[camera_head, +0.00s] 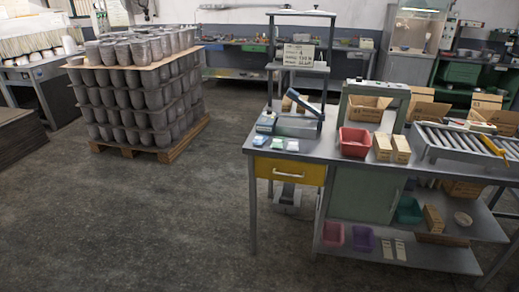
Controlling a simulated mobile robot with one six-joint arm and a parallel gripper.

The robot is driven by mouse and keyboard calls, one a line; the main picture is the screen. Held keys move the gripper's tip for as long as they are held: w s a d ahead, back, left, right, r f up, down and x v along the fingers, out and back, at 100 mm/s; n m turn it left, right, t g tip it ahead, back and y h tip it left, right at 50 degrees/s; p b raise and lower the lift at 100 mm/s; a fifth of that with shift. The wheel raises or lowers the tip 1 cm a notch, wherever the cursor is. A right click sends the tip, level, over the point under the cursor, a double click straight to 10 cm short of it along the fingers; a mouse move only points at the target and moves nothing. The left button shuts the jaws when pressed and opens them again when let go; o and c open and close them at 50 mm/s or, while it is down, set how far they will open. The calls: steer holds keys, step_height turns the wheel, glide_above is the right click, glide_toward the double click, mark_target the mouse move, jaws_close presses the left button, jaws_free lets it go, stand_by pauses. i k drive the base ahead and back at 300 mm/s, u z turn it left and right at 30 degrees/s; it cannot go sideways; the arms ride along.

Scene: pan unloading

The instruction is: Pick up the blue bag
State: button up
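Small packets lie at the left end of the grey workbench (340,145). A blue packet (260,140) sits near the front left edge, and it may be the blue bag. A bigger blue item (266,122) lies just behind it; I cannot tell whether it is one bag or several. A green packet (277,144) and a whitish packet (292,146) lie to the right, close to the front edge. My gripper is not in view.
Behind the packets stands a device with a blue lever (304,103). A red bin (354,142), cardboard boxes (392,148) and a roller conveyor (465,142) are farther right. A pallet of stacked grey pots (140,95) stands at left. The floor (150,215) before the bench is clear.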

mark_target(258, 141)
steer(key=k, duration=0.5)
steer(key=u, duration=0.5)
steer(key=i, duration=0.85)
steer(key=u, duration=0.85)
steer(key=i, duration=2.25)
steer(key=z, duration=0.25)
